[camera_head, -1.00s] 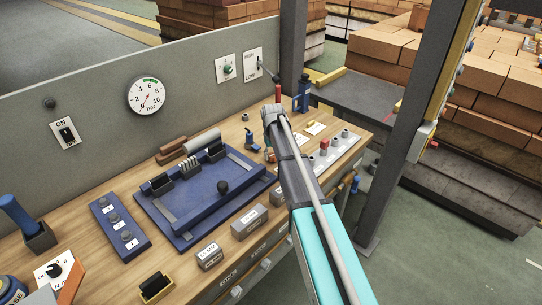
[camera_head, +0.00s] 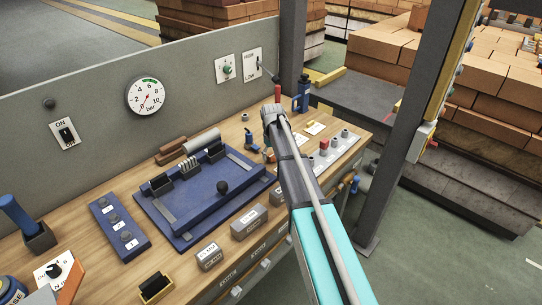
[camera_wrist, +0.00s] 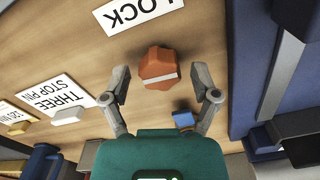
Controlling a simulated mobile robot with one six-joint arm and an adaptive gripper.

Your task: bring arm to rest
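My gripper (camera_wrist: 161,82) is open in the wrist view, its two grey fingers spread wide with nothing held between them. An orange-red knob (camera_wrist: 158,63) with a pale stripe shows between and just beyond the fingertips, apart from both. In the head view my turquoise and grey arm reaches from the bottom over the right part of the workbench (camera_head: 190,243). The gripper end hangs down behind the arm's grey wrist and is mostly hidden there.
A LOCK label (camera_wrist: 138,12), a THREE STOP PIN label (camera_wrist: 58,97) and a small blue block (camera_wrist: 183,119) lie near the fingers. A blue fixture (camera_head: 175,222) stands left of the arm. A grey post (camera_head: 408,130) rises to the right; a grey panel (camera_head: 100,95) backs the bench.

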